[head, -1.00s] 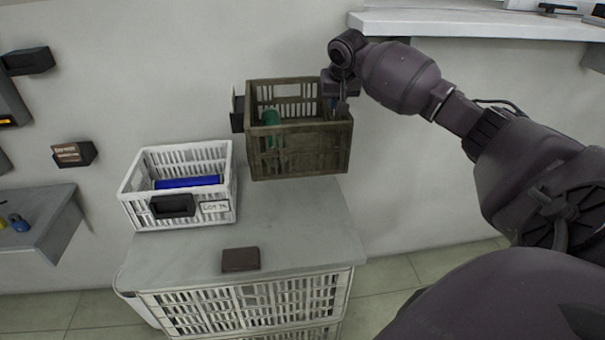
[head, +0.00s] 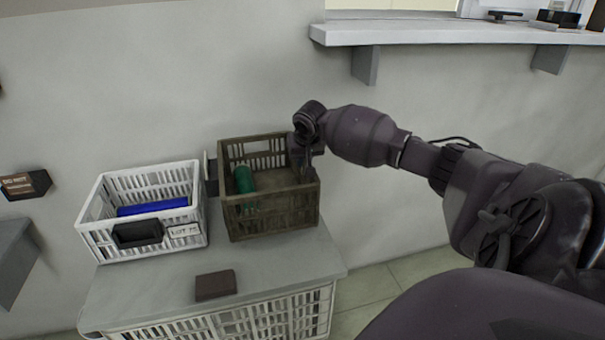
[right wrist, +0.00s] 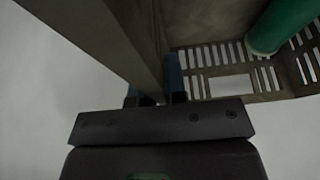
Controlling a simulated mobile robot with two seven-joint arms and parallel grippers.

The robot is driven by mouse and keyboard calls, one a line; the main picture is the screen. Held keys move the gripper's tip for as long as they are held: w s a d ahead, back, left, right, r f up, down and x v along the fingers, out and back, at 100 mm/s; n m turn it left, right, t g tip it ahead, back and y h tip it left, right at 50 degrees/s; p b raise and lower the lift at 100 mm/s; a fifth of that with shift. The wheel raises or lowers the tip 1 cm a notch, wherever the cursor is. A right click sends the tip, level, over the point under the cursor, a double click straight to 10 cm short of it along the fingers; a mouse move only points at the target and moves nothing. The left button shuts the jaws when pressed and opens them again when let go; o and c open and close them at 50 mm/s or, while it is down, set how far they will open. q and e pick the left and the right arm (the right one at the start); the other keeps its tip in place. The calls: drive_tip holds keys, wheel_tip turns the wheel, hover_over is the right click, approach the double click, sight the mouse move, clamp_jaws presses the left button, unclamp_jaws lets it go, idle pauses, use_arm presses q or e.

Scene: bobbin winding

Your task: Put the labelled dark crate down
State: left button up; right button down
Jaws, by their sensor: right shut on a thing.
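The dark brown slatted crate (head: 270,215) is upright at the back right of the grey tabletop, with a green cylinder (head: 245,180) inside. A black block and a pale plate, seen edge-on, project from its left side; no writing on them is readable. The crate's base is at or just above the tabletop; I cannot tell if it touches. My right gripper (head: 306,170) is shut on the top of the crate's right wall. In the right wrist view the fingers (right wrist: 158,92) straddle that wall, with the green cylinder (right wrist: 285,22) beyond. My left gripper is out of view.
A white crate (head: 190,215) with a blue cylinder (head: 152,207) stands left of the dark crate, a small gap between. A brown block (head: 215,285) lies near the tabletop (head: 275,275) front. A wall shelf (head: 440,33) is above my right arm.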

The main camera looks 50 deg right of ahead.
wheel_tip(320, 180, down, 5)
drive_tip(key=shift+w+f+b, duration=0.1)
drive_tip(key=shift+b, duration=0.45)
drive_tip(key=c, duration=1.2)
unclamp_jaws()
drive_tip(key=shift+f, duration=0.15)
drive_tip(key=shift+o, duration=0.2)
